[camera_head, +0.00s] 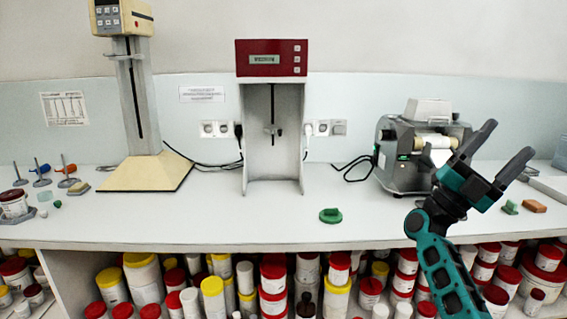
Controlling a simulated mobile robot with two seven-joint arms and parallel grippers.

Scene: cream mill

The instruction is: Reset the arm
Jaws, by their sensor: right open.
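My right gripper (503,155) is open and empty, on a teal arm (447,272) that comes in from the bottom right. Its two dark fingers are spread and point up and to the right. The gripper is raised in front of the right part of the white bench (260,218) and overlaps the right edge of the grey mill machine (392,158). My left gripper does not show.
A red-topped mixer (271,58) stands mid-bench and a beige stirrer (147,172) at left. A green piece (330,215) lies near the front edge. An orange block (534,206) lies right of the arm. Several tubs (273,278) fill the shelf below. The bench front centre-left is clear.

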